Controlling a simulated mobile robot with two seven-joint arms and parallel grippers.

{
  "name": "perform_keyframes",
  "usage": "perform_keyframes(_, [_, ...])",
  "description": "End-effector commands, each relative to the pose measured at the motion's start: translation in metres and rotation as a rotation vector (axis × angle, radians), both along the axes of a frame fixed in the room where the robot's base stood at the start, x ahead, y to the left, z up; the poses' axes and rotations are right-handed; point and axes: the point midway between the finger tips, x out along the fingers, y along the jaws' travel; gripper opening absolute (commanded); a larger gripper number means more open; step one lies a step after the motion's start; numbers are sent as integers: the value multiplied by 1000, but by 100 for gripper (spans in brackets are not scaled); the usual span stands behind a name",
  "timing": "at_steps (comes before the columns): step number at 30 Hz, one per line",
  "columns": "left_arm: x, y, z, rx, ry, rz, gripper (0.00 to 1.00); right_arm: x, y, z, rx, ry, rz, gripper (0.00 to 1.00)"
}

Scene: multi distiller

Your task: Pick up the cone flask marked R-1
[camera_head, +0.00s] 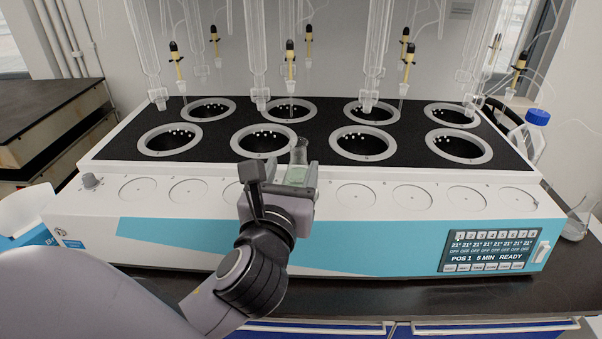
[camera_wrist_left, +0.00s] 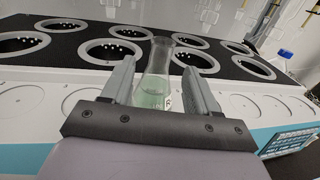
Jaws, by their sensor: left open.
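The cone flask (camera_head: 298,172) is clear glass with pale green liquid and stands upright on the white front ledge of the distiller. In the left wrist view the flask (camera_wrist_left: 153,88) is between the two fingers, with a gap visible at its neck; a small mark shows low on its side but I cannot read it. My left gripper (camera_head: 279,174) is open around the flask; it also shows in the left wrist view (camera_wrist_left: 160,85). My gripper hides the flask's lower part in the head view. My right gripper is not in view.
The distiller's black top (camera_head: 310,138) has several round wells behind the flask, with glass tubes hanging above. A blue-capped bottle (camera_head: 529,136) stands at the right, and another flask (camera_head: 577,222) stands on the dark bench at the far right. The ledge beside the flask is clear.

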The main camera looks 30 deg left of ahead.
Motion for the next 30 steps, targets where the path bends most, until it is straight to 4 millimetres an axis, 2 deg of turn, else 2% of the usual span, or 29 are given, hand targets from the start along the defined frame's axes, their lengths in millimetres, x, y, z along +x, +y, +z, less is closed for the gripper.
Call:
perform_keyframes(12, [51, 21, 8, -1, 0, 1, 59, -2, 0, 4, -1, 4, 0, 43])
perform_keyframes(16, [59, 24, 7, -3, 1, -1, 59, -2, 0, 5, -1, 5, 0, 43])
perform_keyframes(22, [59, 24, 7, -4, 1, -1, 59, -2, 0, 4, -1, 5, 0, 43])
perform_keyframes(23, [59, 24, 7, -4, 1, -1, 56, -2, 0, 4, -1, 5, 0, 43])
perform_keyframes(28, [59, 24, 7, -4, 1, -1, 1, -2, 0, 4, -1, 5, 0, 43])
perform_keyframes(30, [59, 24, 7, -4, 1, -1, 0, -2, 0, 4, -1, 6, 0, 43])
